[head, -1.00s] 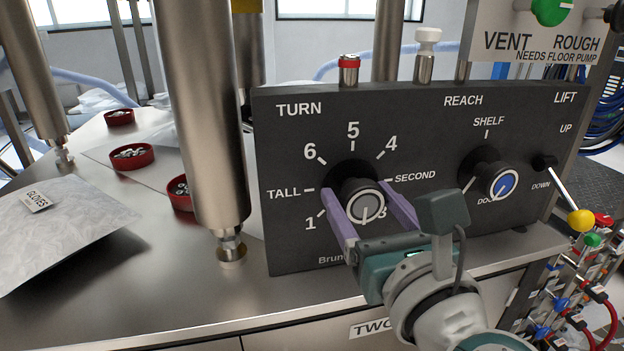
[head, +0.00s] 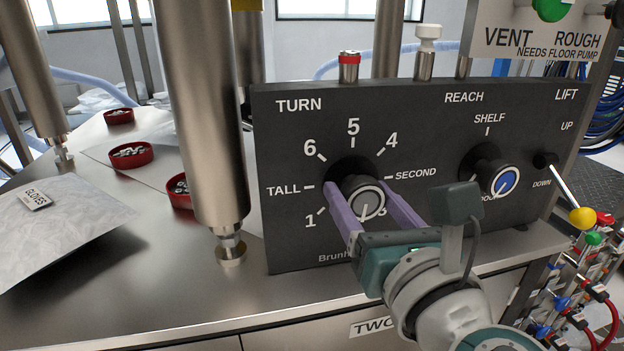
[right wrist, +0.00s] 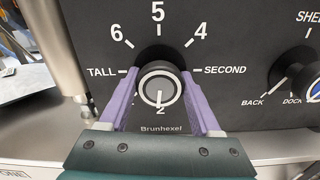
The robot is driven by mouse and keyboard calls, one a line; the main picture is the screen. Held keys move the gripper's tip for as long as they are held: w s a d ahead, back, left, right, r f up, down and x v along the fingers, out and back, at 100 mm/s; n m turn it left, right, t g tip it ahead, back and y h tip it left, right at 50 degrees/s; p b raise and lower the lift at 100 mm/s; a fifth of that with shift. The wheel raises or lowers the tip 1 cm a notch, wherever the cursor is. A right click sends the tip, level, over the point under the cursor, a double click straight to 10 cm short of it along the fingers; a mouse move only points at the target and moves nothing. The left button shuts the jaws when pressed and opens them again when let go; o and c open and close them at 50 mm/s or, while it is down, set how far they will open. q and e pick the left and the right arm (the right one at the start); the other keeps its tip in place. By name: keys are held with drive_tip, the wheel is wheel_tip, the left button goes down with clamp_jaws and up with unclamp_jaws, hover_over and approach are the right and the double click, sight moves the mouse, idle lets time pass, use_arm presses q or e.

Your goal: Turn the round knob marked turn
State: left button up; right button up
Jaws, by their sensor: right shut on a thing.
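The round knob (head: 366,203) under the word TURN is black with a grey cap. It stands out from a dark panel (head: 285,135) with a ring of marks: 1, TALL, 6, 5, 4 and SECOND. The cap's line points down, towards the 2 that shows in the right wrist view, where the knob (right wrist: 159,88) also shows. My right gripper (head: 360,189) has its two purple fingers on either side of the knob, shut on it. The fingers and gripper body hide the lower marks in the head view. My left gripper is not in view.
Right of the knob is a blue-capped REACH knob (head: 503,179), then a LIFT lever with a yellow ball (head: 582,218). A steel column (head: 205,120) stands close left of the panel. Red dishes (head: 131,155) and a gloves packet (head: 50,225) lie farther left.

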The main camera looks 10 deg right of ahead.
drive_tip(key=m+b, duration=0.1)
drive_tip(key=m, duration=0.3)
drive_tip(key=shift+f+b, duration=0.1)
drive_tip(key=shift+b, duration=0.25)
drive_tip(key=m+b, duration=0.1)
drive_tip(key=m, duration=0.3)
drive_tip(key=shift+m+b, duration=0.3)
drive_tip(key=shift+m, duration=0.1)
drive_tip(key=m+b, duration=0.1)
drive_tip(key=m, duration=0.2)
drive_tip(key=shift+m, duration=2.2)
drive_tip(key=o, duration=1.3)
drive_tip(key=shift+o, duration=0.2)
